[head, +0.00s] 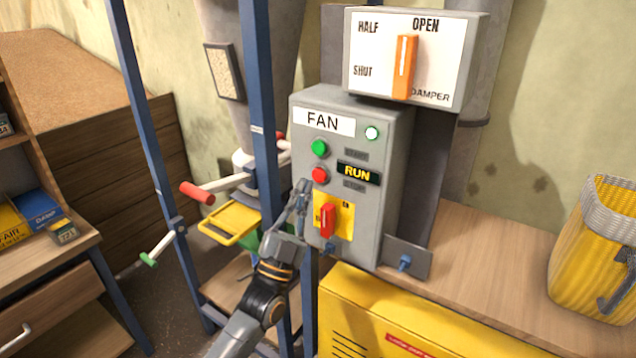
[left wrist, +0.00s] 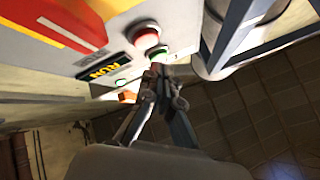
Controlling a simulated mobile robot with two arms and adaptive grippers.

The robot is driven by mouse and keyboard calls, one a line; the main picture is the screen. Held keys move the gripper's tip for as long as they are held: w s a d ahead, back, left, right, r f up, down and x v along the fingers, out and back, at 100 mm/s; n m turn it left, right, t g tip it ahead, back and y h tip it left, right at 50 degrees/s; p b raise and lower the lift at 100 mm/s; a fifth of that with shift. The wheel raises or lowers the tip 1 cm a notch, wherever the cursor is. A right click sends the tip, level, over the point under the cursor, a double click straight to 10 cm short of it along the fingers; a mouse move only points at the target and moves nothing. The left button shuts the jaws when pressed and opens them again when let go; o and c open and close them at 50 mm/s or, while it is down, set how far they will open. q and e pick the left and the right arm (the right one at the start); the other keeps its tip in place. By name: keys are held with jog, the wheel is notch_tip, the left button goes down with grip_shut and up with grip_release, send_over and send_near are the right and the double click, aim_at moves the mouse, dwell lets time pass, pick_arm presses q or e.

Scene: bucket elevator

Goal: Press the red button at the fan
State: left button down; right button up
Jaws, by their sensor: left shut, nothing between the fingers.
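The grey fan box (head: 350,215) is labelled FAN. On its front are a green button (head: 319,148), the red button (head: 320,175) below it, a lit white lamp (head: 372,133) and a RUN display (head: 358,174). A red rotary switch (head: 327,220) sits on a yellow plate lower down. My left gripper (head: 303,188) is shut and empty, its tips just left of and slightly below the red button. The left wrist view shows the red button (left wrist: 147,37) close to the fingertips (left wrist: 160,72); contact cannot be told. My right gripper is not in view.
A damper panel (head: 415,60) with an orange lever, pointing up to OPEN, stands above the fan box. Blue posts (head: 262,110) and a red-handled crank (head: 197,193) are close on the left. A yellow basket (head: 597,250) stands on the wooden bench (head: 490,255) at right.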

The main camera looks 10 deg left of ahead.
aim_at(317, 169)
pick_arm(q)
jog(key=shift+w+d, duration=0.25)
jog(key=shift+w, duration=0.45)
dwell(0.7)
jog(key=shift+w+b, duration=0.1)
jog(key=shift+b, duration=0.2)
jog(key=shift+w+d, duration=0.15)
jog(key=shift+w, duration=0.15)
jog(key=shift+w+d+r+b, duration=0.1)
jog(key=shift+w+d+b, duration=0.05)
jog(key=shift+w+b, duration=0.3)
dwell(0.7)
jog(key=shift+s, duration=0.2)
jog(key=shift+s+a+p, duration=0.3)
jog(key=shift+s+p, duration=0.2)
jog(key=shift+s, duration=0.2)
